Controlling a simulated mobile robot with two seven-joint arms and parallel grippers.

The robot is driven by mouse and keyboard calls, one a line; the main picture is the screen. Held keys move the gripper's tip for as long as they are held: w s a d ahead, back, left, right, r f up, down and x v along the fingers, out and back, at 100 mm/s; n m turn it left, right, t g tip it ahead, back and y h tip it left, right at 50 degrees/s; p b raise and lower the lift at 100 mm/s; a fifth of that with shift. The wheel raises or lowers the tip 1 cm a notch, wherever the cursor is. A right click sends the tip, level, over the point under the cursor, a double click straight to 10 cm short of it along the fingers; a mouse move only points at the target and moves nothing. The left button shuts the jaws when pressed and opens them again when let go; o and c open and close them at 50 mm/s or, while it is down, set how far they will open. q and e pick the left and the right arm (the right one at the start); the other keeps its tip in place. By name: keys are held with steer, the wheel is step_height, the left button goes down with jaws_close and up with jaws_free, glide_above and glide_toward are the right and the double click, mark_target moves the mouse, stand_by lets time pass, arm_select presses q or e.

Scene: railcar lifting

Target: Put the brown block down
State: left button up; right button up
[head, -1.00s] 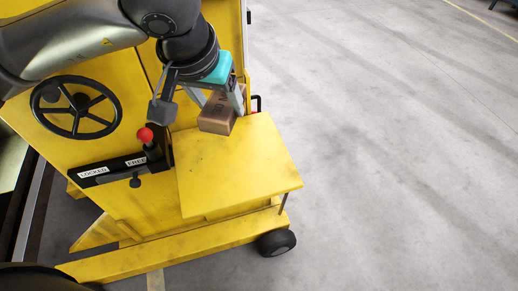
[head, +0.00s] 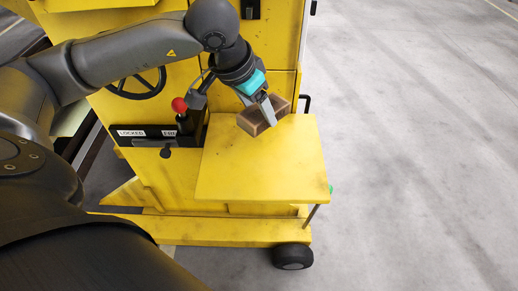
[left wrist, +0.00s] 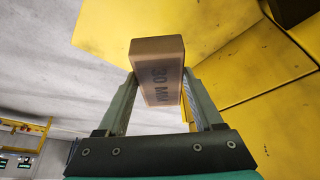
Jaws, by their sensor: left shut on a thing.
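The brown block (head: 262,117) is held in my left gripper (head: 268,110), at the back edge of the yellow shelf (head: 262,172) in the head view. In the left wrist view the block (left wrist: 160,72) sits between both fingers of the gripper (left wrist: 160,95) and carries the marking "30 MM". The gripper is shut on it. The block looks tilted in the head view; I cannot tell whether it touches the shelf. My right gripper is not in view.
The yellow machine carries a handwheel (head: 137,82), a red-knobbed lever (head: 180,106) and a plate marked LOCKED and FREE (head: 150,134) left of the shelf. The shelf top is otherwise bare. A black wheel (head: 293,256) stands below. Grey floor is clear at right.

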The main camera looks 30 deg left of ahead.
arm_select(q)
step_height(320, 180, down, 6)
steer(key=shift+f+b, duration=0.15)
steer(key=shift+b, duration=0.3)
steer(key=shift+f, duration=0.55)
step_height(320, 180, down, 4)
steer(key=shift+f+b, duration=0.1)
steer(key=shift+b, duration=0.4)
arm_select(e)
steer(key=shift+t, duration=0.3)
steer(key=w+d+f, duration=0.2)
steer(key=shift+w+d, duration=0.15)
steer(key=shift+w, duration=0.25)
arm_select(q)
steer(key=shift+f, duration=0.15)
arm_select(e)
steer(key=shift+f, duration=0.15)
arm_select(q)
steer(key=o, duration=1.5)
steer(key=shift+c, duration=0.2)
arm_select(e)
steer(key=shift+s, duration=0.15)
